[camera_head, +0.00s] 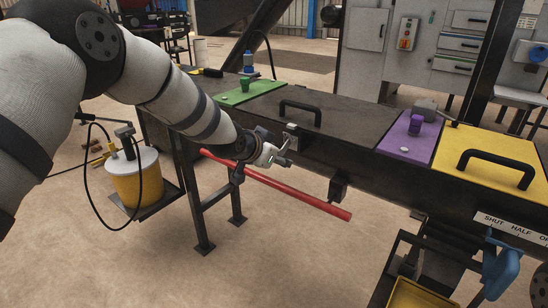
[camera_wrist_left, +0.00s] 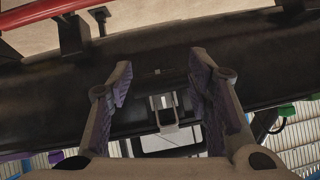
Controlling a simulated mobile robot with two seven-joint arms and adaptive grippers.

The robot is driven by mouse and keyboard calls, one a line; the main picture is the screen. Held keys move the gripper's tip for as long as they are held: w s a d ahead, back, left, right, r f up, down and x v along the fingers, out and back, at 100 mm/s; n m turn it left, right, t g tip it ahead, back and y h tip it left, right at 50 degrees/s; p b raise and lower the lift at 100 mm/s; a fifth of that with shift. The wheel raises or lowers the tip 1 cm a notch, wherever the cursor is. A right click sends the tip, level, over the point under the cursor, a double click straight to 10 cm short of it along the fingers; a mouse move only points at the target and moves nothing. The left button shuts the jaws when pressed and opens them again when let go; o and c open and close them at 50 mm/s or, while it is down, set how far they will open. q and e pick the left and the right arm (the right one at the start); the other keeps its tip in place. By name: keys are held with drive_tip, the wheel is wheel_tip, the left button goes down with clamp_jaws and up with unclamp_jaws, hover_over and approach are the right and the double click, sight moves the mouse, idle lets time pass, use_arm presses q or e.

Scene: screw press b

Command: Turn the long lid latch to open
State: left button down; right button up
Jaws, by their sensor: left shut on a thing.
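The long lid (camera_head: 305,118) is the dark lid with a black handle between the green and purple lids; it lies shut on the trough. Its latch (camera_head: 292,138) is a small metal piece on the trough's front upper edge. My left gripper (camera_head: 284,156) is at the latch, coming in from the left and front. In the left wrist view, the latch (camera_wrist_left: 166,110) shows as a pale metal loop between the two purple-padded fingers (camera_wrist_left: 160,84). My right gripper is not in view.
A red bar (camera_head: 290,190) runs along the trough's front, below my gripper. A green lid (camera_head: 245,93), a purple lid (camera_head: 405,140) and a yellow lid (camera_head: 490,180) top the trough. A yellow bucket (camera_head: 138,182) stands at left. Floor in front is clear.

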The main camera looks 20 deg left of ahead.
use_arm(q)
drive_tip(key=shift+s+d+r+g, duration=0.1)
drive_tip(key=shift+s+d+g, duration=0.1)
drive_tip(key=shift+g, duration=0.4)
drive_tip(key=c, duration=0.9)
unclamp_jaws()
drive_tip(key=shift+c, duration=0.2)
drive_tip(key=shift+o, duration=0.3)
drive_tip(key=shift+d, duration=0.1)
drive_tip(key=shift+w, duration=0.1)
drive_tip(key=shift+r, duration=0.1)
drive_tip(key=shift+r, duration=0.15)
drive_tip(key=v, duration=1.1)
drive_tip(key=shift+s+r, duration=0.3)
